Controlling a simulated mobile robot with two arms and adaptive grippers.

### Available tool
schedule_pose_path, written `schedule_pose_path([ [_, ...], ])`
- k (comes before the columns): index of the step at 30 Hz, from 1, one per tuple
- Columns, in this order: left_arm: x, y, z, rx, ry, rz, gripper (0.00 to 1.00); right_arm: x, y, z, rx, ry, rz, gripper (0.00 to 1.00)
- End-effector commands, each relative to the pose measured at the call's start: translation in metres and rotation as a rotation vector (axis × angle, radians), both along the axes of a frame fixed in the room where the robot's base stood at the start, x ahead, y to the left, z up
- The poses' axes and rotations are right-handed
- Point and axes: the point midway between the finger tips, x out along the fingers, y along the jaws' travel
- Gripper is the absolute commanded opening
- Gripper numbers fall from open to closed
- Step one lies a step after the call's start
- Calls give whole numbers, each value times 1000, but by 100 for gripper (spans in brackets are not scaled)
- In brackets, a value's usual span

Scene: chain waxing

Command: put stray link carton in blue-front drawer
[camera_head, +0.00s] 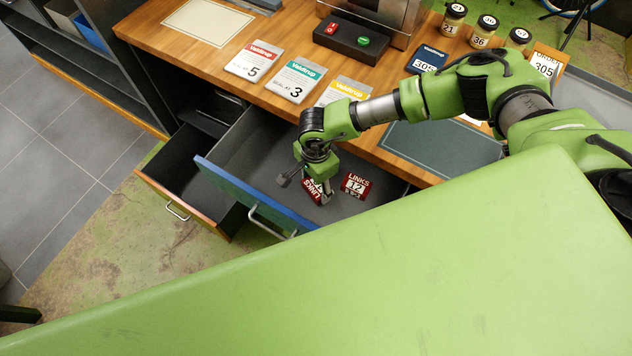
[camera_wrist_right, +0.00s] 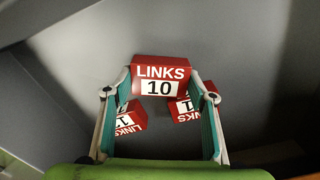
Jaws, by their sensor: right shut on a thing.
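The blue-front drawer (camera_head: 245,195) is pulled out below the wooden bench. My right gripper (camera_head: 323,188) points down inside it. In the right wrist view its two fingers (camera_wrist_right: 160,88) are shut on a red carton marked LINKS 10 (camera_wrist_right: 160,74). Two more red LINKS cartons show behind and between the fingers, one at left (camera_wrist_right: 128,119) and one at right (camera_wrist_right: 183,109). In the head view a carton marked LINKS 12 (camera_head: 355,185) lies on the drawer floor. Another red LINKS carton (camera_head: 312,191) is partly hidden by the gripper. My left gripper is out of view.
An orange-edged drawer (camera_head: 185,190) stands open to the left. The bench top (camera_head: 200,55) holds Valdrup cards (camera_head: 297,80), a black button box (camera_head: 345,40), jars (camera_head: 453,17) and a dark mat (camera_head: 440,147). The drawer's left part is bare.

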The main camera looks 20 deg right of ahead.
Motion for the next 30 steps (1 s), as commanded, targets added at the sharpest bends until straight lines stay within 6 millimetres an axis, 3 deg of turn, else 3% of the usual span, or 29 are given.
schedule_pose_path([
  [9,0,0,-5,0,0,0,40,0,0,-5,1,0,0,33],
  [10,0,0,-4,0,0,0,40,0,0,-3,1,0,0,56],
  [12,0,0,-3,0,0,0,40,0,0,-3,1,0,0,68],
  [23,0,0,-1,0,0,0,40,0,0,0,0,0,1,68],
  [26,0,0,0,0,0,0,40,0,1,7,2,0,1,68],
  [30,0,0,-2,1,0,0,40,1,0,33,3,-2,1,68],
])
